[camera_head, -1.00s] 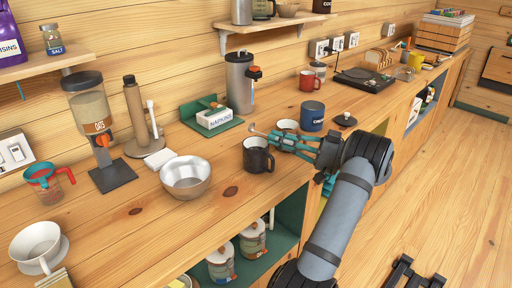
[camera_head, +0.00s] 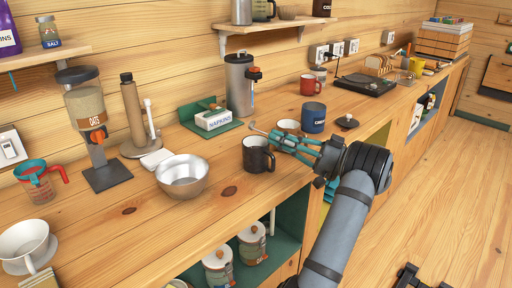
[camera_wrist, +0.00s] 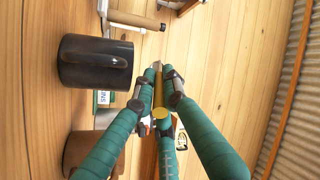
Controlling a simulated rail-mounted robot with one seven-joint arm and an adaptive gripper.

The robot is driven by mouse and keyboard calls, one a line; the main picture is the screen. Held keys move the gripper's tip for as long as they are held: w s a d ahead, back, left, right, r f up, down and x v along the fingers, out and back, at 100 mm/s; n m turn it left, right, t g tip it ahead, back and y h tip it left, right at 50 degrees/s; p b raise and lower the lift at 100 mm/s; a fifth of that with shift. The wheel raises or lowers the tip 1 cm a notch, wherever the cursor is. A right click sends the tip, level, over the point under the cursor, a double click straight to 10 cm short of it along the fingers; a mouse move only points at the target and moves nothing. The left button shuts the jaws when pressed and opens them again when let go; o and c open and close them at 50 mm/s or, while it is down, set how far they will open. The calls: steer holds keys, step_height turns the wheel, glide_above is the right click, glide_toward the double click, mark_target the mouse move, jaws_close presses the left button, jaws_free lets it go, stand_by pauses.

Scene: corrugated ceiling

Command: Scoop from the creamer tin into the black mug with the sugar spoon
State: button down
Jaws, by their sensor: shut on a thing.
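My gripper (camera_head: 284,139) is shut on the sugar spoon (camera_wrist: 160,98), whose brass-coloured handle runs between the teal fingers in the wrist view. In the head view the spoon's end (camera_head: 253,126) points left, above and behind the black mug (camera_head: 257,159). The mug stands upright on the counter, and also shows left of the fingers in the wrist view (camera_wrist: 95,62). A dark blue tin (camera_head: 313,117) with partly readable white lettering, apparently the creamer tin, stands open behind my gripper. I cannot tell whether the spoon carries anything.
A brown-and-white cup (camera_head: 287,127) stands close behind my fingers. A black lid (camera_head: 348,121) lies right of the tin. A napkin holder (camera_head: 213,119), a steel bowl (camera_head: 184,180) and a tall flask (camera_head: 240,86) stand to the left. Counter between bowl and mug is clear.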

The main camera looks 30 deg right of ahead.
steer(key=shift+f+b, duration=0.25)
steer(key=shift+b, duration=0.7)
step_height(320, 180, up, 3)
steer(key=p, duration=0.5)
steer(key=shift+w+f, duration=0.1)
steer(key=shift+f, duration=0.1)
steer(key=r+g+p, duration=0.1)
steer(key=p, duration=0.4)
steer(key=shift+h, duration=0.4)
steer(key=p, duration=0.3)
steer(key=shift+a+f+h, duration=0.1)
steer(key=shift+h, duration=0.2)
step_height(320, 180, down, 2)
steer(key=shift+g, duration=0.5)
steer(key=shift+p, duration=0.35)
steer(key=shift+h+p, duration=0.3)
steer(key=shift+p, duration=0.1)
